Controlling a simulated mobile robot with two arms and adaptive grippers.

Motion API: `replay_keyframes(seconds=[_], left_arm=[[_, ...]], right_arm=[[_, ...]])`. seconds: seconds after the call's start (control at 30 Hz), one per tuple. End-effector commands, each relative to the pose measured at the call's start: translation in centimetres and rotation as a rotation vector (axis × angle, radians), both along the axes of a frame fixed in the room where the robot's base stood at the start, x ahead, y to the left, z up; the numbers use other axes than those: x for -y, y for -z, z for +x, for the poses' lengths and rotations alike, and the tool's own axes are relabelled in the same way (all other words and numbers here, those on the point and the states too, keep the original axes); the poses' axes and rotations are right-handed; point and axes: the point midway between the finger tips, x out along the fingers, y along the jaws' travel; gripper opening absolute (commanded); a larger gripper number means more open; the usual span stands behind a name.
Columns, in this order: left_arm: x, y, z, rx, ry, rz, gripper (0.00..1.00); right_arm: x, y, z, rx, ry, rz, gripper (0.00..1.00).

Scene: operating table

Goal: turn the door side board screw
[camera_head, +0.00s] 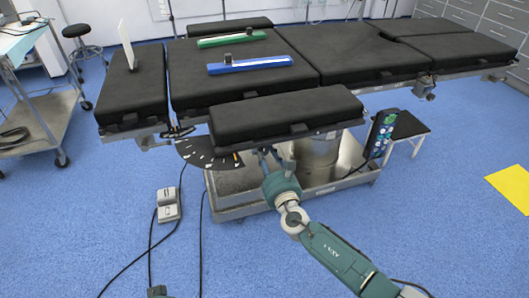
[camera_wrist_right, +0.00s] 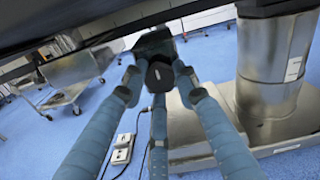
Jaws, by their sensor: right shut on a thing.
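The door side board is a black padded board (camera_head: 285,113) on the near side of the operating table. My right arm comes from the bottom right, and my right gripper (camera_head: 266,160) reaches under this board's near edge. Its fingertips are partly hidden there in the head view. In the right wrist view, the blue fingers of the gripper (camera_wrist_right: 157,84) are closed around a black screw knob (camera_wrist_right: 160,74) beneath the board. How far the screw is turned cannot be told.
A green bar (camera_head: 228,40) and a blue bar (camera_head: 250,65) lie on the table pads. A metal base (camera_head: 240,207) stands below. A foot pedal (camera_head: 168,205) with cables lies on the floor, left of my arm.

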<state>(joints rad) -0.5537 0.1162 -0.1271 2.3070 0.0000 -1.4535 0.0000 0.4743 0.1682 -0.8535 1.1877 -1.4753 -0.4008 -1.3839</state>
Motion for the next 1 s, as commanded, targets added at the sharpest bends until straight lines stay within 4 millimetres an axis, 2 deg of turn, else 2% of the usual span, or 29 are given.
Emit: replay_keyframes(seconds=[0.57, 0.6, 0.67, 1.0], left_arm=[[0.02, 0.55, 0.12, -0.002, 0.0, 0.0, 0.4], [0.02, 0.55, 0.12, -0.002, 0.0, 0.0, 0.4], [0.01, 0.54, 0.12, -0.001, 0.0, 0.0, 0.4], [0.08, 0.58, 0.03, -0.004, 0.001, -0.001, 0.4]], right_arm=[[0.12, 0.01, 0.04, 0.011, 0.002, -0.031, 0.03], [0.11, 0.0, 0.05, 0.011, 0.002, -0.031, 0.35], [0.1, 0.0, 0.04, 0.011, 0.002, -0.031, 0.47], [0.09, 0.02, -0.2, 0.009, 0.001, -0.028, 0.48]])
